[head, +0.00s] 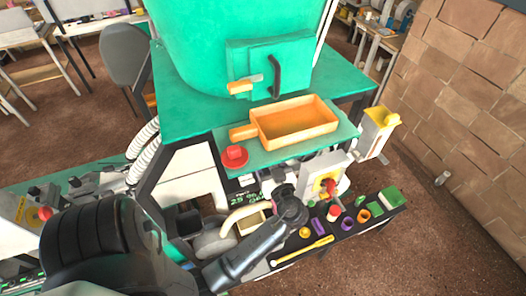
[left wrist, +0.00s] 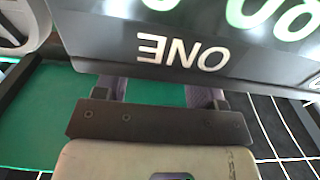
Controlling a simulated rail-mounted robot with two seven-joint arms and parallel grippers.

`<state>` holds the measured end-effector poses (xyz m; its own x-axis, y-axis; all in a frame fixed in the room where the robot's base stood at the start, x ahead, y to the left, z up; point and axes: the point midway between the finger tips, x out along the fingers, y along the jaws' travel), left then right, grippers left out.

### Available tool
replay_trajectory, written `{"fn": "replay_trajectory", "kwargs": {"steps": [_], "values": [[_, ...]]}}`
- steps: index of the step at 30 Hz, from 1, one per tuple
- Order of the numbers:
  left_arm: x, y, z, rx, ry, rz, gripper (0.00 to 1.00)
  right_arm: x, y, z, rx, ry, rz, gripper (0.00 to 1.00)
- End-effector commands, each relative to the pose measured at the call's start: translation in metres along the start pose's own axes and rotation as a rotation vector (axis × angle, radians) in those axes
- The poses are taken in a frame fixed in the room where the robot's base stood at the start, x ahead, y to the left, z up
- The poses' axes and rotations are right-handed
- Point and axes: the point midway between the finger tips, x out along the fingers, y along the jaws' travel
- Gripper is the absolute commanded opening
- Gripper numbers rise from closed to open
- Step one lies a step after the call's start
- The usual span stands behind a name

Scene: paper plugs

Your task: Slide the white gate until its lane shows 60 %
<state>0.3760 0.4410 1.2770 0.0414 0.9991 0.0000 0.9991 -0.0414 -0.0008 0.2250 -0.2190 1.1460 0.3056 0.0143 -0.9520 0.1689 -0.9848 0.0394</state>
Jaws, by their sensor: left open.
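My left gripper (left wrist: 157,92) is open in the left wrist view, with a finger on each side and nothing between them. A green surface lies behind the fingers. Just beyond them is a dark panel (left wrist: 120,40) with white letters and large green characters, cut off by the top edge. In the head view my left arm reaches to the bench front, and its fingers cannot be made out. A dark display with green characters (head: 246,198) shows there, partly covered; its reading is unclear. I cannot pick out the white gate for certain. My right gripper is not in view.
An orange tray (head: 333,125) and a red button (head: 235,157) are on the green shelf. A white housing with a red and yellow part (head: 327,186) stands right of my arm. A dark ledge holds a yellow stick (head: 302,250), several coloured rings and a green block (head: 391,197).

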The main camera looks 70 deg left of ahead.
Motion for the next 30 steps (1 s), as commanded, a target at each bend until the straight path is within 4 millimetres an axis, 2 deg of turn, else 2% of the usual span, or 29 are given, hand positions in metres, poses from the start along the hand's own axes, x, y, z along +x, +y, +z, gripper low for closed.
{"fn": "replay_trajectory", "kwargs": {"steps": [15,24,30], "values": [[0.024,0.000,0.000,0.000,-0.001,0.000,0.64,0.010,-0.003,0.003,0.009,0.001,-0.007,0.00],[0.026,0.000,-0.001,0.000,-0.001,0.000,0.64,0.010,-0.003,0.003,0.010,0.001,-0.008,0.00],[0.026,0.000,0.000,0.000,-0.001,0.000,0.46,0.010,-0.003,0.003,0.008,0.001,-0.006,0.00]]}}
